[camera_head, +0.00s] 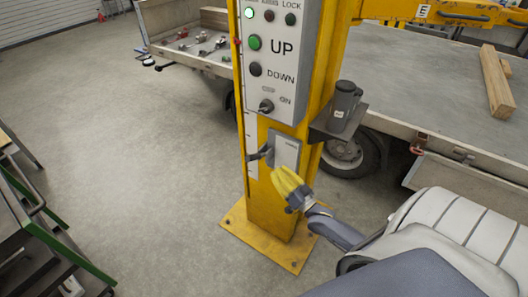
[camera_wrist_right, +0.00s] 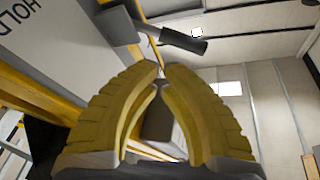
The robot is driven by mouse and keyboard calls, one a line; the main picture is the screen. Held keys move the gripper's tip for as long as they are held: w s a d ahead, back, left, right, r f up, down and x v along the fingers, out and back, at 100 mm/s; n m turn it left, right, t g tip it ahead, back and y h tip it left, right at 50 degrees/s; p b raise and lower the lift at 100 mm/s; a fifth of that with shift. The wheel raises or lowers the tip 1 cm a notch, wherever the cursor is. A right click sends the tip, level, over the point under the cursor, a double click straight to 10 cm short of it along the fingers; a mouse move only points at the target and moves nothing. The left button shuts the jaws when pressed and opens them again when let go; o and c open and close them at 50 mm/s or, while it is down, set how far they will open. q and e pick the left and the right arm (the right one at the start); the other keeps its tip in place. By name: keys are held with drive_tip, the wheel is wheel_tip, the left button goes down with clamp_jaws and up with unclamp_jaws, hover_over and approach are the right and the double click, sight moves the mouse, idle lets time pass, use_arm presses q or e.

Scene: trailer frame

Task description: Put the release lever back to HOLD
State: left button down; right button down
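The release lever (camera_head: 261,153) is a dark handle on the side of the yellow column, beside a light grey plate (camera_head: 286,149). It points left in the head view. In the right wrist view the lever (camera_wrist_right: 180,40) sticks out from a grey pivot just beyond my fingertips. The word HOLD (camera_wrist_right: 18,18) shows on the plate at the upper left there. My right gripper (camera_head: 281,171) has yellow fingers with their tips together, just below the lever and in front of the plate. Its fingertips (camera_wrist_right: 163,68) look apart from the handle, with nothing held. My left gripper is out of view.
Above is a control panel (camera_head: 283,62) with UP and DOWN buttons and a key switch. A dark cup (camera_head: 344,106) stands on a shelf right of the column. A trailer bed (camera_head: 430,100) lies behind. The floor (camera_head: 150,170) to the left is clear; green-edged steps stand at far left.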

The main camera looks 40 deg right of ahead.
drive_tip(key=r+m, duration=0.1)
drive_tip(key=r+m+t, duration=0.1)
drive_tip(key=r, duration=0.1)
drive_tip(key=s+r+t, duration=0.1)
drive_tip(key=r, duration=0.1)
drive_tip(key=shift+m, duration=0.4)
wheel_tip(320, 180, up, 3)
hover_over(257, 157)
drive_tip(key=d, duration=0.2)
drive_tip(key=shift+s+a+f, duration=0.25)
drive_tip(key=shift+a+f, duration=0.05)
drive_tip(key=shift+f, duration=0.25)
drive_tip(key=shift+s+a+f, duration=0.2)
drive_tip(key=shift+a+f, duration=0.1)
drive_tip(key=shift+f, duration=0.2)
drive_tip(key=shift+s+a+f+n+y, duration=0.1)
drive_tip(key=shift+a+f+n+y, duration=0.15)
drive_tip(key=shift+n, duration=0.35)
